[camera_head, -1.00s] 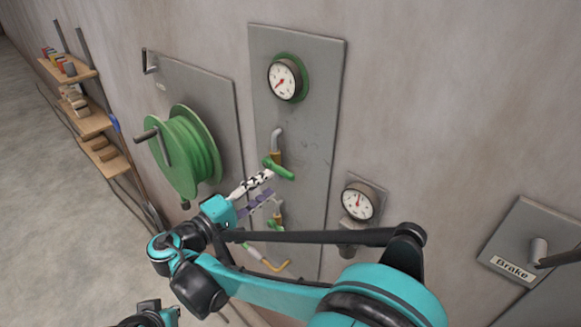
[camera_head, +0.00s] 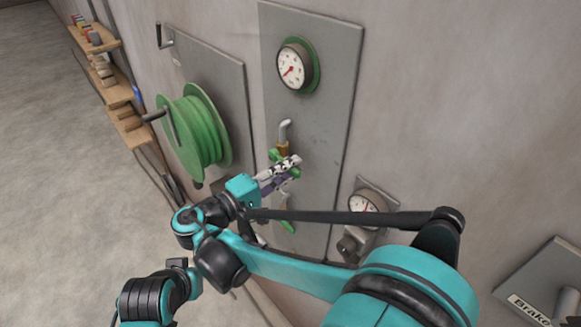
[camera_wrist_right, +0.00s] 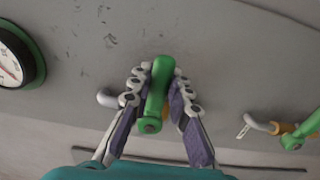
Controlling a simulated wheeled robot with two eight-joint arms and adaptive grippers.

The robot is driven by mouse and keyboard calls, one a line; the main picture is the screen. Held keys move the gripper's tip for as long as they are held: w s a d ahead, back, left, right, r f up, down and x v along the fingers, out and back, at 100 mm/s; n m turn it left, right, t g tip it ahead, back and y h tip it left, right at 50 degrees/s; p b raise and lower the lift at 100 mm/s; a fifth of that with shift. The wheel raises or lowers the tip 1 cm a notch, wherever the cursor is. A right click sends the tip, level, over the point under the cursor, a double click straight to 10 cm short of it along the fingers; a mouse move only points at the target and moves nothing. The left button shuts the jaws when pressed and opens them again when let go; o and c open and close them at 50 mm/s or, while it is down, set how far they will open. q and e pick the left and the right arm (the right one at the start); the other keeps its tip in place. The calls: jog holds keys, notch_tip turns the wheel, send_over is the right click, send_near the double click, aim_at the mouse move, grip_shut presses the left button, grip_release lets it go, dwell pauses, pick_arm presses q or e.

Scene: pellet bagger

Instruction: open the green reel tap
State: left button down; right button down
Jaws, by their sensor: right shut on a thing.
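The upper green tap handle (camera_head: 275,154) sits on a brass body under a bent grey pipe (camera_head: 284,130), on the grey wall plate (camera_head: 325,120) right of the green reel (camera_head: 200,135). My right gripper (camera_head: 288,165) is at this handle. In the right wrist view the fingers (camera_wrist_right: 158,95) lie on both sides of the green handle (camera_wrist_right: 157,90) and are closed on it. The handle stands crosswise to the pipe there. In the head view the fingers hide part of the handle. My left arm shows at the lower left; its gripper is not visible.
A gauge with a green rim (camera_head: 297,66) is above the tap. A lower green tap (camera_head: 287,225) is below it, partly behind my arm; a second tap (camera_wrist_right: 295,140) shows in the wrist view. Another gauge (camera_head: 364,208) and a Brake panel (camera_head: 545,280) are to the right.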

jog(key=shift+r+n, duration=0.2)
jog(key=shift+n, duration=0.1)
jog(key=shift+w+r+n, duration=0.1)
jog(key=shift+r+n, duration=0.55)
jog(key=shift+n, duration=0.55)
jog(key=shift+w+a+r+n, duration=0.2)
jog(key=shift+r+n, duration=0.3)
jog(key=shift+n, duration=0.5)
jog(key=shift+w+a+r+n, duration=0.15)
jog(key=shift+r+n, duration=0.3)
jog(key=shift+n, duration=0.55)
jog(key=c, duration=1.7)
grip_release()
jog(key=shift+c, duration=0.2)
jog(key=o, duration=0.3)
jog(key=shift+w+d, duration=0.1)
jog(key=shift+d, duration=0.05)
jog(key=shift+o, duration=0.2)
jog(key=shift+w, duration=0.1)
